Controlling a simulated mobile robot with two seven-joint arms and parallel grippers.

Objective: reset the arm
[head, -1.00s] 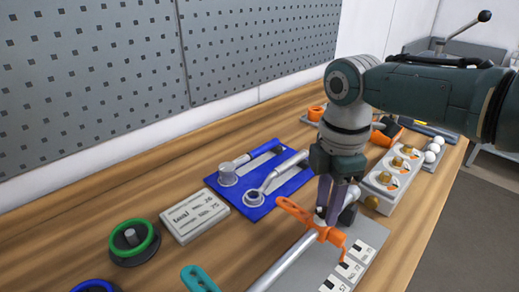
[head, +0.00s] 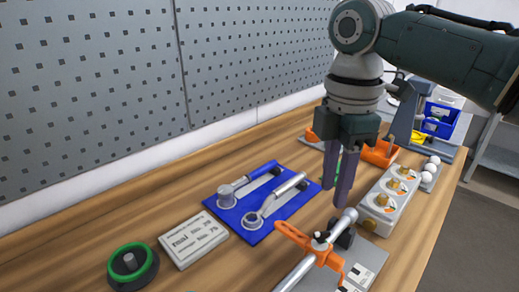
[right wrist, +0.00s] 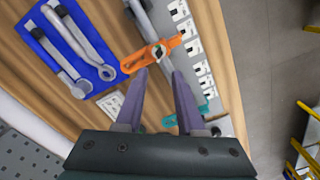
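My right gripper (head: 334,194) hangs over the wooden bench, its two purple fingers pointing down. The fingers stand apart with nothing between them; the right wrist view also shows the gripper (right wrist: 159,75) open. Its tips are above and behind a grey rod with a rounded end (head: 347,217) and an orange bracket (head: 293,236). The bracket (right wrist: 138,62) lies beyond the fingertips in the right wrist view, and the gripper appears clear of it. My left gripper is not in view.
A blue tray (head: 248,234) with metal tools lies left of the gripper. A white label block (head: 193,240) and a green-rimmed wheel (head: 133,266) are further left. A grey box with brass knobs (head: 390,202) is to the right. A grey pegboard (head: 90,80) stands behind.

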